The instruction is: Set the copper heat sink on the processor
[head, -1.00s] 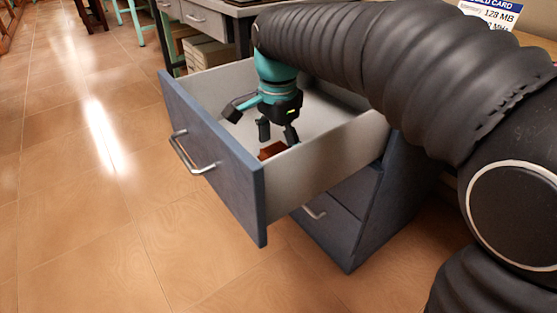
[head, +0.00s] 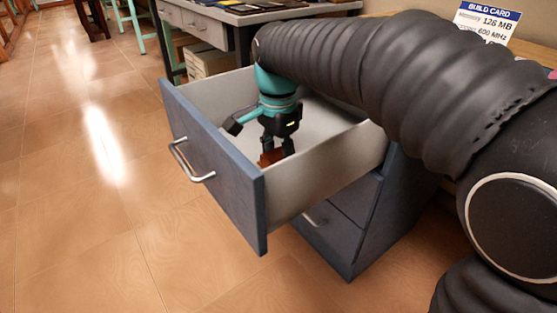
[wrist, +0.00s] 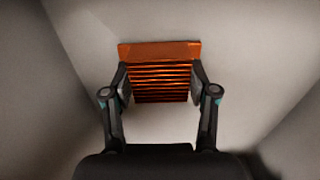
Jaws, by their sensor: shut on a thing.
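The copper heat sink (wrist: 160,82) is a finned orange-brown block inside the open drawer, near its front corner. My gripper (wrist: 161,85) is shut on it, with one finger against each side of the fins in the wrist view. In the head view my gripper (head: 277,150) reaches down into the drawer, and the heat sink (head: 271,157) shows between the fingers, partly hidden by them. I cannot tell whether it still touches the drawer floor. The processor is not recognisable in these frames.
The blue-fronted drawer (head: 213,165) stands pulled out, its pale walls (head: 325,165) close around my gripper. A build card (head: 487,22) reading 128 MB and 600 MHz stands at the upper right. A grey table (head: 230,20) with dark flat items is behind. The tiled floor at left is clear.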

